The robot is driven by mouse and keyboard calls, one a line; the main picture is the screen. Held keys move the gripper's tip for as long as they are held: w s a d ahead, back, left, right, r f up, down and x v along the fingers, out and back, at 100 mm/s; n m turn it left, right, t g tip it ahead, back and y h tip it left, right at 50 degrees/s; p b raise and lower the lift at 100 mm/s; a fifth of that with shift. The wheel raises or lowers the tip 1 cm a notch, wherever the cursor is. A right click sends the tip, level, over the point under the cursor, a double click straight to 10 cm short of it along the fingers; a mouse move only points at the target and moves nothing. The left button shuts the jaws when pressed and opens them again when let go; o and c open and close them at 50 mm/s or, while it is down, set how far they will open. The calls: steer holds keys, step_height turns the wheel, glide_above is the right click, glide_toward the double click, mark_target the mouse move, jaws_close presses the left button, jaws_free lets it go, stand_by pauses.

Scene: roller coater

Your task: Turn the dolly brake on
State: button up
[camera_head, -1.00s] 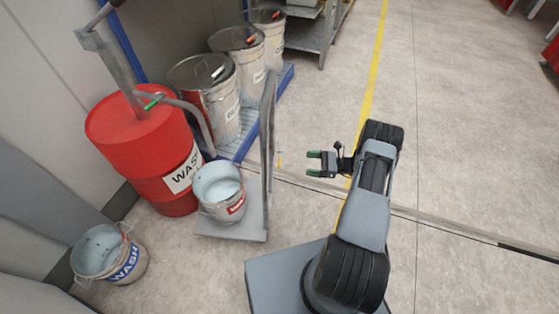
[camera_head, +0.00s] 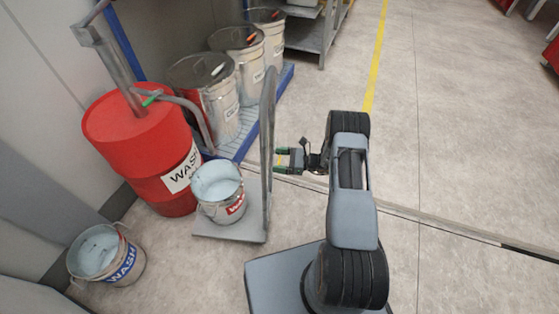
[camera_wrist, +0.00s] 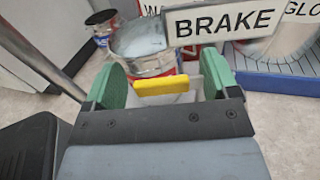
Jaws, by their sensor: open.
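The grey dolly (camera_head: 232,229) stands left of my arm, with a bucket on its platform and an upright grey handle frame (camera_head: 267,130) on its right side. In the wrist view a yellow brake lever (camera_wrist: 161,86) shows between my green fingertips, below a white sign (camera_wrist: 222,19) reading BRAKE. My gripper (camera_head: 277,160) is open and points left at the dolly's frame; it also shows in the wrist view (camera_wrist: 164,84). The lever lies between the fingers, with gaps on both sides. I cannot tell whether anything touches it.
A bucket (camera_head: 220,192) stands on the dolly. A red drum (camera_head: 140,150) stands behind it. Several metal drums stand on a blue pallet (camera_head: 238,148) at the back. Another bucket (camera_head: 103,258) stands on the floor at the left. The floor right of my arm is clear.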

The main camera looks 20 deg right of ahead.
steer(key=shift+c, duration=0.5)
steer(key=c, duration=1.2)
